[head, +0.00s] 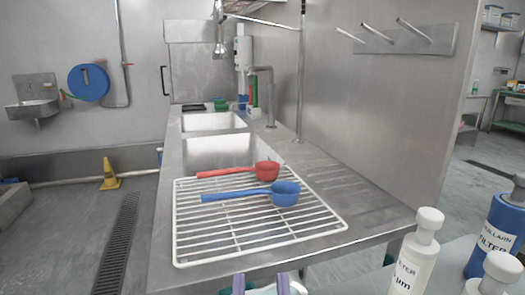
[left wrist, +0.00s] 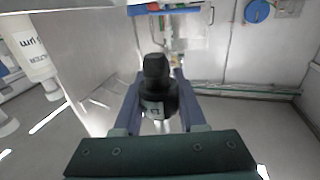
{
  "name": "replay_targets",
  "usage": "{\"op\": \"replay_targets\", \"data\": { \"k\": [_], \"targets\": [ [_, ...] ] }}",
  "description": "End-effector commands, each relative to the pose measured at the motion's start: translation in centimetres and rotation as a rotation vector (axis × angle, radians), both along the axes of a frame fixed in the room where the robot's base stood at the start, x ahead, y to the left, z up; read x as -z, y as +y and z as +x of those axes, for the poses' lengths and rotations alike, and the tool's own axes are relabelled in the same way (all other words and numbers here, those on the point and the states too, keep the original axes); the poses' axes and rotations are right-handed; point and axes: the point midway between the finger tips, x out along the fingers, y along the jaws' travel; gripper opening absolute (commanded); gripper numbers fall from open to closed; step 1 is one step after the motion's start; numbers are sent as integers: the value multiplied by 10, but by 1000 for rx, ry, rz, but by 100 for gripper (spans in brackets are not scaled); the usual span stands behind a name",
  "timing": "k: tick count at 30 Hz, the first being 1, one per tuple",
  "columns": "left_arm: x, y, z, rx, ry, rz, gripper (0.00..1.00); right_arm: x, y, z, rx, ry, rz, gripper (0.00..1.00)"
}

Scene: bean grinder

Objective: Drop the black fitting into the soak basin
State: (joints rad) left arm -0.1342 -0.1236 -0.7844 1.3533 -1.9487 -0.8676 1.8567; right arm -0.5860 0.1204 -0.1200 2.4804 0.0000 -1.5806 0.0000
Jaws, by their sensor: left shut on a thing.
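A black fitting (left wrist: 157,90), dark and bottle-shaped with a pale label, is held between the blue-grey fingers of my left gripper (left wrist: 158,100). The tips of the left gripper (head: 262,284) show at the bottom edge of the head view, in front of the counter; the fitting cannot be made out there. The steel counter has a near basin (head: 222,148) and a smaller far basin (head: 212,121); no label shows which is the soak basin. Both look empty from here, but their floors are only partly visible. My right gripper is not in view.
A white wire rack (head: 192,235) lies on the near counter with a red ladle (head: 266,170) and a blue ladle (head: 285,193) on it. White (head: 412,262) and blue (head: 492,236) filter bottles stand at lower right. A tap (head: 268,95) rises beside the basins.

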Motion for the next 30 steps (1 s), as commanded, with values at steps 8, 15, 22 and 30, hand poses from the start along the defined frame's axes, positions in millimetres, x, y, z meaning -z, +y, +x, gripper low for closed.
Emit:
{"op": "replay_targets", "data": {
  "k": [8, 15, 22, 30],
  "targets": [
    [18, 0, 0, -1, -2, -2, 0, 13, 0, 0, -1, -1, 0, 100],
    [17, 0, 0, -1, -2, -2, 0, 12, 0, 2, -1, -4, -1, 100],
    [17, 0, 0, -1, -1, -1, 66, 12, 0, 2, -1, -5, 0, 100],
    [18, 0, 0, -1, -1, -1, 75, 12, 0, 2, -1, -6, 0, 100]
  ]
}}
